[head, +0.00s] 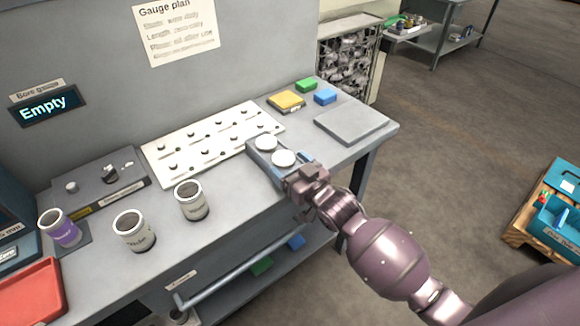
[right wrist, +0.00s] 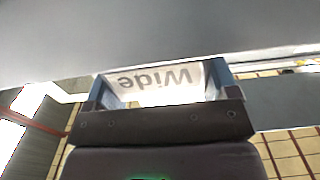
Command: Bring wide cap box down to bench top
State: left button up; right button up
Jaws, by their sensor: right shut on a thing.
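The wide cap box (head: 262,162) is a small grey-blue tray with two white round caps in it. In the head view it is at the right front part of the bench top (head: 235,205), in front of the perforated white board. I cannot tell whether its underside touches the bench. My right gripper (head: 298,172) is shut on the box's near end. In the right wrist view the white "Wide" label (right wrist: 160,80) shows upside down between the fingers of my right gripper (right wrist: 160,92). My left gripper is not in view.
The white board (head: 213,140) lies behind the box. A grey plate (head: 352,121) and yellow, green and blue blocks lie to the right. A lower shelf is beneath the bench.

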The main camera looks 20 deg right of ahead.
jog(key=o, duration=1)
jog(key=shift+c, duration=0.2)
jog(key=shift+r, duration=0.2)
jog(key=v, duration=1.2)
jog(key=s+d+f+m+g+h, duration=0.1)
jog(key=s+d+f+g+h, duration=0.2)
jog(key=s+f, duration=0.5)
jog(key=s+d+f+m+g+h, duration=0.2)
jog(key=s+d+f+g+h, duration=0.1)
jog(key=s+f, duration=0.5)
jog(key=shift+s+d+p, duration=0.2)
jog(key=shift+d+p, duration=0.05)
jog(key=shift+p, duration=0.05)
